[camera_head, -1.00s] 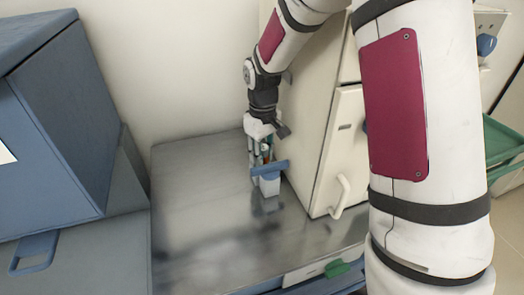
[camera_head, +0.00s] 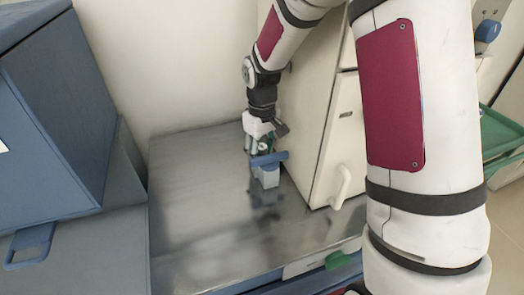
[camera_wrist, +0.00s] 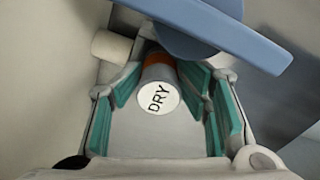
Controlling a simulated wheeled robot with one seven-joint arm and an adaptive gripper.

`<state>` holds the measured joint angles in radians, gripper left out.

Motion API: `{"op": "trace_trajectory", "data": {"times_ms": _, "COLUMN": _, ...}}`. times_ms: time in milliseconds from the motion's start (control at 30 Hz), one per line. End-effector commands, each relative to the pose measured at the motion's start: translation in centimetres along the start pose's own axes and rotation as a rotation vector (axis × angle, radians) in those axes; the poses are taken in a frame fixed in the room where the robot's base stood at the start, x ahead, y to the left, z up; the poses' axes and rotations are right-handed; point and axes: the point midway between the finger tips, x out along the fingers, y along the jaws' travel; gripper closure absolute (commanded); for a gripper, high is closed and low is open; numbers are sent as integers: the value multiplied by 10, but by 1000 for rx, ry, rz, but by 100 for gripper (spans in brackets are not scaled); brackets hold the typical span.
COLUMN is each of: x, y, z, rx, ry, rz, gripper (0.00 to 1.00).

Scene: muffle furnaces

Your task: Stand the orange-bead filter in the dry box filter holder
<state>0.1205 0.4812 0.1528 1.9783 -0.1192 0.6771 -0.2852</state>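The filter (camera_wrist: 158,92) shows end-on in the wrist view as a slim cylinder, with a round white cap lettered DRY and an orange band behind it. My gripper (camera_wrist: 160,72) has its two teal-padded fingers on either side of the filter. The pads come close to its sides, but I cannot tell whether they touch. The filter's lower end is hidden, and no holder can be made out clearly.
The steel counter (camera_head: 195,220) is clear at left and front. A cream furnace (camera_head: 335,130) with a white handle (camera_head: 342,187) stands close on the right. A blue cabinet (camera_head: 60,110) stands left. A pale cylinder (camera_wrist: 110,46) and blue bar (camera_wrist: 225,30) lie close around the fingers.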

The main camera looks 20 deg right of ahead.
Motion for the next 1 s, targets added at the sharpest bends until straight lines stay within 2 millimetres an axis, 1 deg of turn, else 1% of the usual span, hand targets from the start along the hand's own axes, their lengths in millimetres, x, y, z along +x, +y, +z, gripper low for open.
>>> {"op": "trace_trajectory", "data": {"times_ms": 33, "x": 13, "y": -1, "z": 4, "rx": 1, "ry": -17, "rz": -8, "gripper": 49}}
{"op": "trace_trajectory", "data": {"times_ms": 667, "x": 8, "y": -1, "z": 4, "rx": 1, "ry": -15, "rz": -7, "gripper": 49}}
{"op": "trace_trajectory", "data": {"times_ms": 767, "x": 3, "y": 0, "z": 3, "rx": 1, "ry": -12, "rz": -6, "gripper": 49}}
{"op": "trace_trajectory", "data": {"times_ms": 867, "x": -10, "y": 0, "z": 3, "rx": 1, "ry": -11, "rz": -6, "gripper": 49}}
{"op": "trace_trajectory", "data": {"times_ms": 1000, "x": -38, "y": 0, "z": 2, "rx": 2, "ry": -8, "rz": -3, "gripper": 49}}
